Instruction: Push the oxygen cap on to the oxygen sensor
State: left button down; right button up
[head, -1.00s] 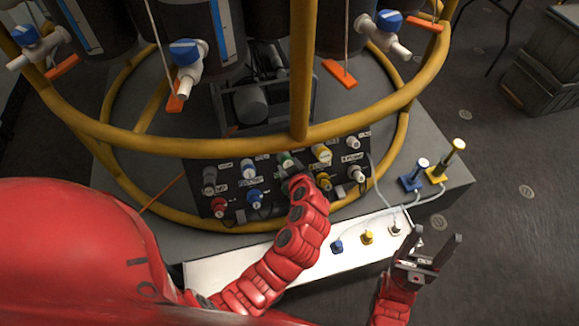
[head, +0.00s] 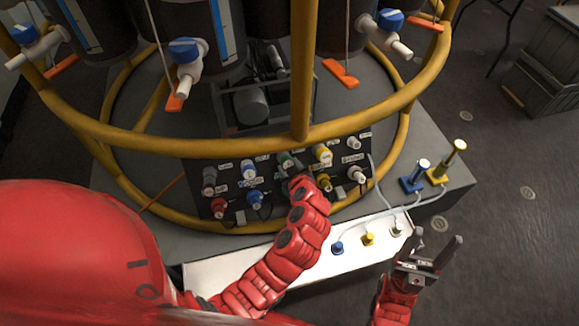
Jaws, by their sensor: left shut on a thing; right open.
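A dark panel (head: 233,204) carries two rows of coloured sensors and caps with small white labels that are too small to read. My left gripper (head: 290,170) is at the middle of the panel's upper row. It is shut on a green cap (head: 287,159), which shows just beyond its fingers; the gripper hides most of it and whatever is under it. I cannot tell whether the cap is seated or apart from a sensor. My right gripper (head: 432,252) is open and empty, right of the white box, with its fingers pointing up.
A white box (head: 230,271) in front of the panel bears blue (head: 337,248), yellow (head: 368,238) and white (head: 397,229) plugs with cords. Blue (head: 412,181) and yellow (head: 440,173) stands are at right. A yellow tubular frame (head: 300,115) arches above the panel.

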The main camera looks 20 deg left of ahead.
pick_arm(q)
jog(key=shift+c, duration=1.3)
grip_release()
jog(key=p+v, duration=0.1)
jog(key=v, duration=1.6)
jog(key=shift+s+d, duration=0.15)
jog(key=shift+r, duration=0.1)
